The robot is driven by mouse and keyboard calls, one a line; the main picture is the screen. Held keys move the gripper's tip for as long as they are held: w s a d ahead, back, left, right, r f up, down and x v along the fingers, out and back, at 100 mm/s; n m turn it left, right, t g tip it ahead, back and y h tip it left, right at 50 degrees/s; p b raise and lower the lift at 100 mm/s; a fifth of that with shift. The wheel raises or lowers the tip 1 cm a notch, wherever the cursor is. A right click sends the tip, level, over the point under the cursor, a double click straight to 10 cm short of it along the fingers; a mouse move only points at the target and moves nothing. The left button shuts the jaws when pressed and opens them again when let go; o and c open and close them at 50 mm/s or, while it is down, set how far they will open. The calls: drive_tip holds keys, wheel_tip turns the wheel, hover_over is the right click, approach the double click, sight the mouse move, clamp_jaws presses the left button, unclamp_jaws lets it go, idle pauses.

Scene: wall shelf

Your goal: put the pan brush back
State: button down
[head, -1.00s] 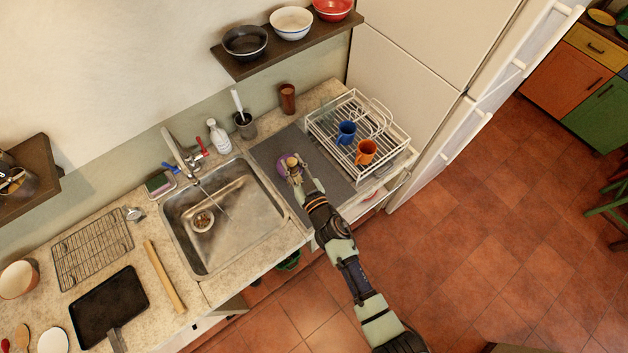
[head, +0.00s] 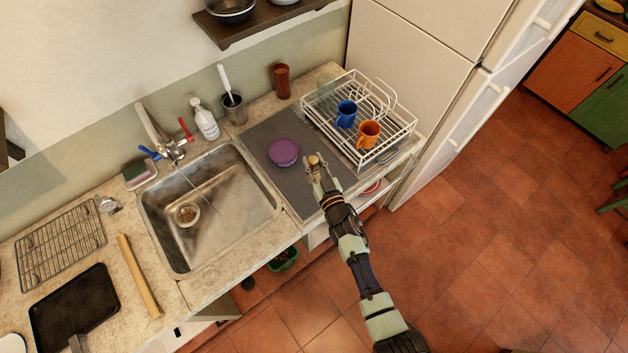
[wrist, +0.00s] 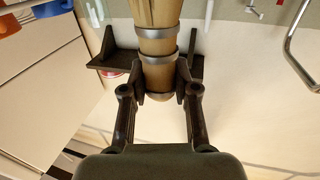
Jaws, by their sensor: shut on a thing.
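The pan brush (head: 314,159) is a tan wooden or bristle bundle, with metal bands in the wrist view (wrist: 158,18). My gripper (head: 318,172) is shut on it, with one dark finger on each side of its banded part in the wrist view (wrist: 160,75).
A round purple object (head: 284,153) lies on the mat. The white wire dish rack (head: 394,139) holds a blue mug (head: 346,114) and an orange mug (head: 368,134). A metal cup with a white-handled tool (head: 235,110) and a brown tumbler (head: 282,81) stand behind. The sink (head: 210,215) is left.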

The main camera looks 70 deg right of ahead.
sight(315, 174)
drive_tip(key=shift+f+b, duration=1.8)
drive_tip(key=shift+f, duration=1)
drive_tip(key=c, duration=0.9)
unclamp_jaws()
drive_tip(key=shift+r+p, duration=0.3)
drive_tip(key=p+v, duration=0.2)
drive_tip(key=v, duration=1)
drive_tip(key=shift+w, duration=0.1)
